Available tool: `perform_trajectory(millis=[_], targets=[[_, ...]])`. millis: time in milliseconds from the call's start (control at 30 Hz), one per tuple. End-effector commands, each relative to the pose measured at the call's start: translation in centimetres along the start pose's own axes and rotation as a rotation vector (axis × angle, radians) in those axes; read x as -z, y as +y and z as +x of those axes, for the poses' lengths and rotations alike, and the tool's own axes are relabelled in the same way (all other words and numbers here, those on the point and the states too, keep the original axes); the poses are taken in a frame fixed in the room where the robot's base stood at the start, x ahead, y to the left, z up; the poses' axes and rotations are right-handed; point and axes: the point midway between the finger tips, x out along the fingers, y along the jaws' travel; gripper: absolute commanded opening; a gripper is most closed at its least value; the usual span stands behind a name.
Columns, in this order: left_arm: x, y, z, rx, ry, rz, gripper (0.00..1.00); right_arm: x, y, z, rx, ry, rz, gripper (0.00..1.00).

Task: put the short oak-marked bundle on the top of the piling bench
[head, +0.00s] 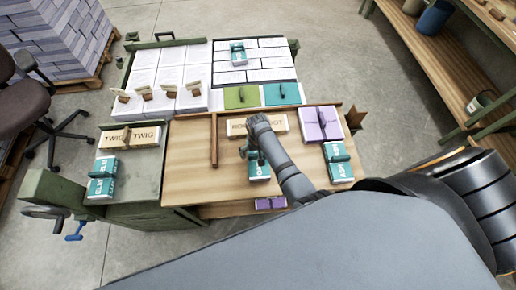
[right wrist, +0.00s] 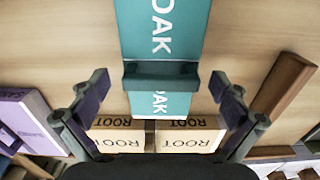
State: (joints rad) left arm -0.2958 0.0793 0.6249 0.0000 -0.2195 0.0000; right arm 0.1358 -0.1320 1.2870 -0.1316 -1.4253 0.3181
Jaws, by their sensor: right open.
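The teal bundle marked OAK (head: 259,170) lies on the wooden bench top (head: 190,160), partly hidden by my right arm and gripper. In the right wrist view the OAK bundle (right wrist: 160,35) has a dark raised grip across it, centred between my fingers. My right gripper (head: 249,150) is open above it, with its fingers (right wrist: 159,84) spread to either side and clear of the bundle. I cannot tell how high it is. My left gripper is not in view.
A wooden divider (head: 214,140) stands left. White stacks (head: 150,62) fill the back.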

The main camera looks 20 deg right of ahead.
Motion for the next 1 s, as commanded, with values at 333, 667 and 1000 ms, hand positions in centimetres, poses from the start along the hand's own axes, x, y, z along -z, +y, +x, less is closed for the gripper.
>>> perform_trajectory(millis=[333, 667, 1000], targets=[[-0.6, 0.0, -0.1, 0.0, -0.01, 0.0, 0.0, 0.1, -0.1, -8.1, 0.002, 0.003, 0.0, 1.0], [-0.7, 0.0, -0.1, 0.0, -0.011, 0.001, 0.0, 0.0, 0.0, -10.2, 0.0, 0.0, -0.001, 1.0], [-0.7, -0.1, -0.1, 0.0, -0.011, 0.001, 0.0, 0.0, 0.0, -10.2, 0.0, 0.0, 0.0, 1.0]])
